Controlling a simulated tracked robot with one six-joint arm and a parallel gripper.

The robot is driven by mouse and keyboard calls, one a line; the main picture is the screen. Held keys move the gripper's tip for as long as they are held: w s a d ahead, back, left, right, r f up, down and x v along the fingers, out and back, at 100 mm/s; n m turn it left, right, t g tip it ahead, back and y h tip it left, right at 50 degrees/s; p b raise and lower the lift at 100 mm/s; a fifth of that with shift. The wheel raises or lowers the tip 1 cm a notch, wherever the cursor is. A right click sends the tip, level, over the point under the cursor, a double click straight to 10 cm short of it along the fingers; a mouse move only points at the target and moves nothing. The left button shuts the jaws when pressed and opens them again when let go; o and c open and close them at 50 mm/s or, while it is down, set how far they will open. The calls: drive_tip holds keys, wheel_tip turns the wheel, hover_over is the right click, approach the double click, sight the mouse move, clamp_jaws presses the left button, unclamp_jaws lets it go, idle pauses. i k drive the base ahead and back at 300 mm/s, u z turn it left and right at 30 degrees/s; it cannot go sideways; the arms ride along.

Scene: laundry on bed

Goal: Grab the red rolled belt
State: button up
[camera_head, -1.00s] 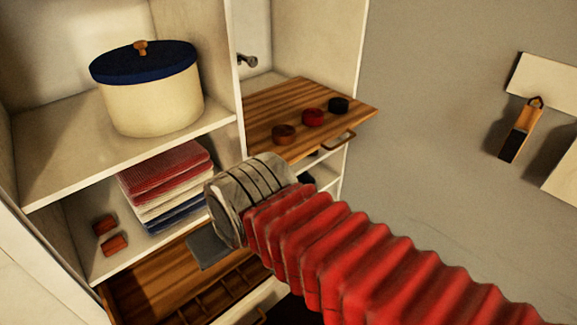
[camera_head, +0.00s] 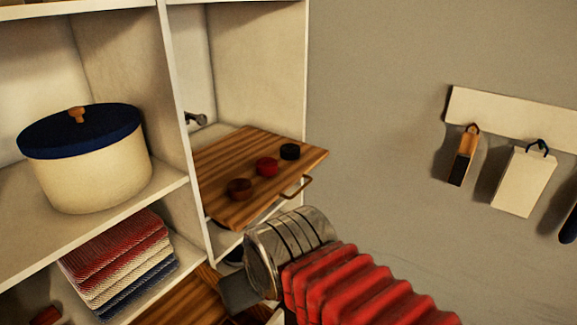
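The red rolled belt (camera_head: 267,167) lies on a pull-out wooden board (camera_head: 215,160) in the right-hand cupboard section. It sits between a brown rolled belt (camera_head: 239,188) at its front left and a black rolled belt (camera_head: 290,151) at its back right, in a slanting row. My gripper (camera_head: 238,293) is below and in front of the board, at the end of my red ribbed arm. Only a grey flat part of it shows past the metal wrist. Its fingertips are not clearly visible, and I cannot see whether it is open or shut.
A cream round box (camera_head: 95,175) with a blue lid stands on the left shelf. Folded red, white and blue cloths (camera_head: 118,262) lie below it. The board has a handle (camera_head: 296,187) at its front.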

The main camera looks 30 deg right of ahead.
sight(266, 167)
drive_tip(key=z, duration=0.75)
drive_tip(key=k, duration=0.5)
drive_tip(key=z, duration=0.85)
drive_tip(key=i, duration=1.4)
drive_tip(key=u, duration=0.05)
